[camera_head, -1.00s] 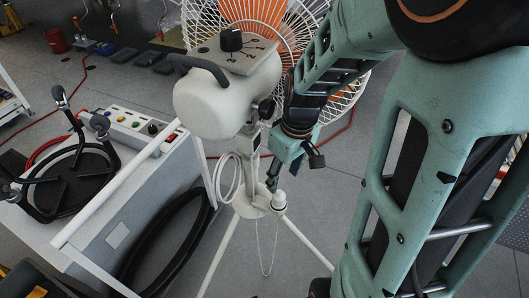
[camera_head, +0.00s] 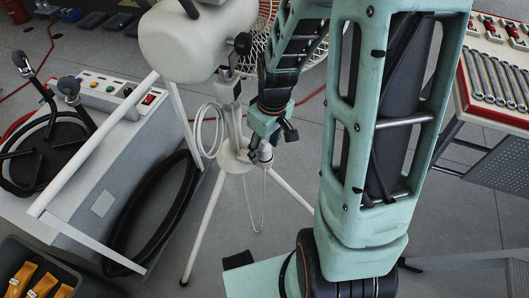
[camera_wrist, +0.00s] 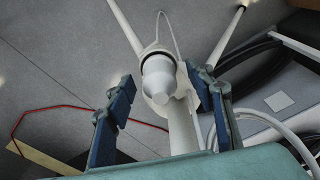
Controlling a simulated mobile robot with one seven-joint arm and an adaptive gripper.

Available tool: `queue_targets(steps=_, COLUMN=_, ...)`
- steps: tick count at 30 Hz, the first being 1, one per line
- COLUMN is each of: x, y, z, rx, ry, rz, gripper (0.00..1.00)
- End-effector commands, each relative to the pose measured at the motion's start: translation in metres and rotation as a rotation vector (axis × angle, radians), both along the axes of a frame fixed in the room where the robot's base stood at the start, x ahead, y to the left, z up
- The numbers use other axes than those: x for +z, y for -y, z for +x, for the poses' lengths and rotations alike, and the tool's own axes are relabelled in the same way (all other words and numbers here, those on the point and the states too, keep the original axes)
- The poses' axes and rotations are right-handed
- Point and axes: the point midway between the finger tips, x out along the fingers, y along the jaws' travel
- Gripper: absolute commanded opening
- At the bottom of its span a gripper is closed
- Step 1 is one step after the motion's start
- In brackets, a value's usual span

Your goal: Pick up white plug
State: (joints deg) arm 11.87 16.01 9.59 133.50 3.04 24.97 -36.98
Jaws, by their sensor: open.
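The white plug (camera_wrist: 158,80) has a rounded tip and a dark ring, and sits at the hub of the white fan stand (camera_head: 235,155). In the wrist view my gripper (camera_wrist: 157,74) is open, with one blue finger on each side of the plug and visible gaps between. In the head view my gripper (camera_head: 260,152) is at the stand's hub and mostly hides the plug there. I cannot tell how deep the fingers reach along it.
The stand's legs (camera_head: 207,218) spread over the floor below, with a thin cord loop hanging. A grey cart (camera_head: 120,190) with a coiled black hose is on the left. A tool table (camera_head: 490,105) with wrenches is on the right. A crate (camera_head: 35,255) is at lower left.

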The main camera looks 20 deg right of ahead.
Motion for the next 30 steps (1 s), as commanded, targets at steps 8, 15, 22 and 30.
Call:
queue_targets(steps=8, x=0.001, y=0.000, z=0.000, rx=0.000, ry=0.000, rz=0.000, gripper=0.27)
queue_targets(steps=15, x=0.001, y=0.000, z=0.000, rx=0.000, ry=0.000, rz=0.000, gripper=0.04)
queue_targets(steps=22, x=0.002, y=0.000, z=0.000, rx=0.000, ry=0.000, rz=0.000, gripper=0.04)
queue_targets(steps=30, x=0.017, y=-0.001, z=0.003, rx=0.000, ry=0.000, rz=0.000, gripper=0.04)
